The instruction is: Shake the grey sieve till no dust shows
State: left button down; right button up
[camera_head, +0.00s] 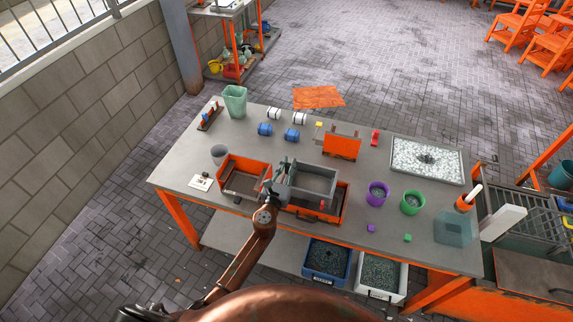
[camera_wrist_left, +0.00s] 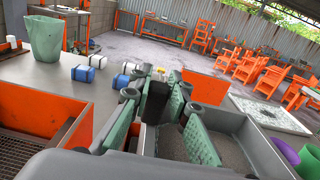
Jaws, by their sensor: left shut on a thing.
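The grey sieve (camera_head: 316,181) is a rectangular open frame over an orange tray (camera_head: 345,203) in the middle of the table; whether it touches the tray, I cannot tell. My left gripper (camera_head: 280,178) is at its left end, shut on the sieve. In the left wrist view its green-padded fingers (camera_wrist_left: 165,105) are close around a dark part, and the grey sieve wall (camera_wrist_left: 235,125) lies to their right. My right gripper is not in view.
A second orange tray (camera_head: 230,187) with a grid inside stands just left of the sieve. An orange box (camera_head: 342,147) is behind it. Purple (camera_head: 377,193) and green (camera_head: 412,202) pots stand to the right, before a tray of pale flakes (camera_head: 398,150). A green cup (camera_head: 235,101) is at back left.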

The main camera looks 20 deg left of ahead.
pick_arm(q)
jog(key=d, duration=0.4)
jog(key=c, duration=1.8)
grip_release()
jog(key=shift+a, duration=0.15)
jog(key=s, duration=1.2)
jog(key=shift+a, duration=0.2)
